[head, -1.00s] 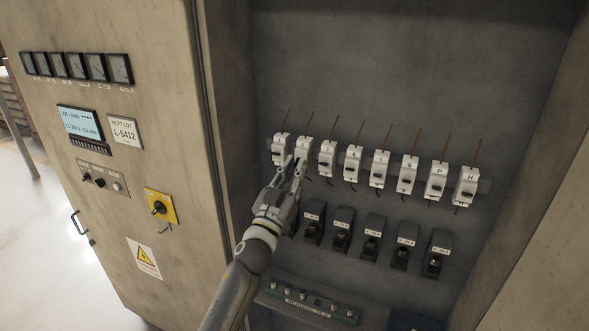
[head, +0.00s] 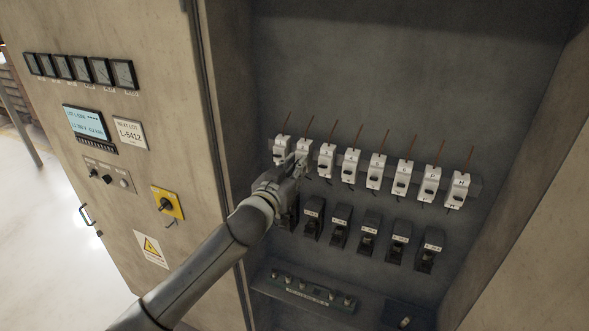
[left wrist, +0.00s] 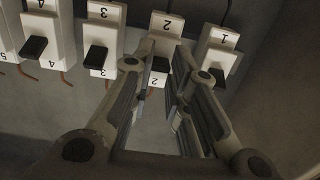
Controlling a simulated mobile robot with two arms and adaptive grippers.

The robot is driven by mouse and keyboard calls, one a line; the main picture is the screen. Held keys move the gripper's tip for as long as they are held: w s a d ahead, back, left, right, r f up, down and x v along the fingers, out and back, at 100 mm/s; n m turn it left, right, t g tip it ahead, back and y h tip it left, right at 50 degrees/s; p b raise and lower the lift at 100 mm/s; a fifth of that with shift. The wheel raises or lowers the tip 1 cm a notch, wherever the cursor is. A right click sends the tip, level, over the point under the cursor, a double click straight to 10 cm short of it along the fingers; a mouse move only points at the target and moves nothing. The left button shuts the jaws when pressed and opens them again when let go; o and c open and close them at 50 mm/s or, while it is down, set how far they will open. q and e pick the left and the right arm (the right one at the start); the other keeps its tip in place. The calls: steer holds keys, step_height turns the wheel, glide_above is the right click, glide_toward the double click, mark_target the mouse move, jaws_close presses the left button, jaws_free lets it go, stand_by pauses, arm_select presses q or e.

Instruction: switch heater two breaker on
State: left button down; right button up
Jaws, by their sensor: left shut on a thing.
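A row of white breakers is mounted on the cabinet's back panel. The breaker marked 2 (head: 304,150) is second from the left. In the left wrist view the breaker (left wrist: 166,28) appears upside down, between those marked 3 and 1. My left gripper (head: 297,163) is at the lower front of breaker 2. In the left wrist view its fingertips (left wrist: 172,68) are close together at breaker 2's lever, shut on it; the fingers hide much of the lever, so its position is unclear. My right gripper is not in view.
Breaker 1 (left wrist: 220,50) and breaker 3 (left wrist: 98,45) stand close on either side, with black levers. Black devices (head: 340,228) sit in a row below. The cabinet door (head: 90,180), with meters and a yellow rotary switch (head: 167,203), is at the left.

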arm_select(q)
steer(key=shift+r+g+y, duration=0.3)
steer(key=shift+g, duration=0.6)
steer(key=c, duration=1.4)
jaws_free()
steer(key=shift+w, duration=0.1)
steer(key=v, duration=1.2)
steer(key=shift+r, duration=0.15)
